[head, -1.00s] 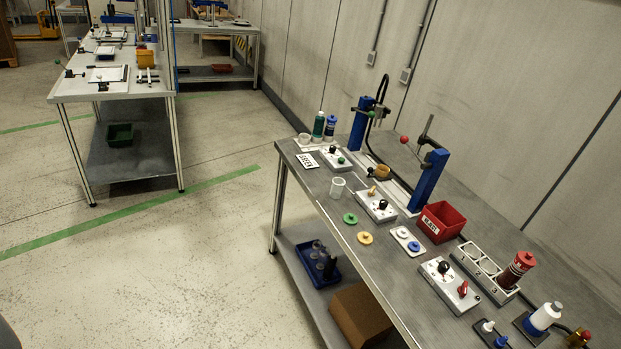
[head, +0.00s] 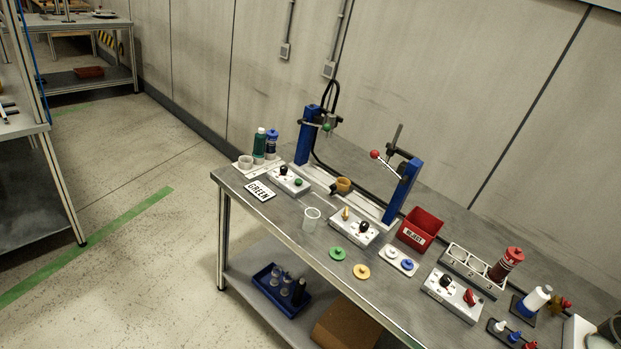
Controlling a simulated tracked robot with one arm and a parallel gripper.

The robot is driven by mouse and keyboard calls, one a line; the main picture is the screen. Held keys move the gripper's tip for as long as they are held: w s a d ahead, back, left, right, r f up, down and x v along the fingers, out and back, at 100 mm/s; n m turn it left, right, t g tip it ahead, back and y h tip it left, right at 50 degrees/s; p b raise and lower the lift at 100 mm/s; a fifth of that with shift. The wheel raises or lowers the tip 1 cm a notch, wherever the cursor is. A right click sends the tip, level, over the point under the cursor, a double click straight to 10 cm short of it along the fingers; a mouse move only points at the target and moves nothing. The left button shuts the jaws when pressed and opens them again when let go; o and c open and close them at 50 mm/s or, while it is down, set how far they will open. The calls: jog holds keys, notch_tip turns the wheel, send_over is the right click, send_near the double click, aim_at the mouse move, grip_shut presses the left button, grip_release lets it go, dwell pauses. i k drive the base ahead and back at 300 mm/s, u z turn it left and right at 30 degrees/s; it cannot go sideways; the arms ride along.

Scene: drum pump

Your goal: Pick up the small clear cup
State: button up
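The small clear cup (head: 311,219) stands upright on the grey workbench (head: 292,226), near its front edge. It is left of the green disc (head: 338,253) and in front of a white control box with a yellowish knob (head: 354,226). A second pale cup (head: 245,162) stands at the bench's far left corner, beside green and blue bottles. My gripper is not in view.
Bottles stand at the right. Open floor (head: 140,265) lies left of the bench.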

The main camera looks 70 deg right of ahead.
aim_at(312, 215)
jog(key=z, duration=0.55)
jog(key=i, duration=1.05)
jog(key=z, duration=0.8)
jog(key=i, duration=0.25)
jog(key=z, duration=0.15)
jog(key=k, duration=0.7)
jog(key=z, duration=0.2)
jog(key=i, duration=0.75)
jog(key=u, duration=0.1)
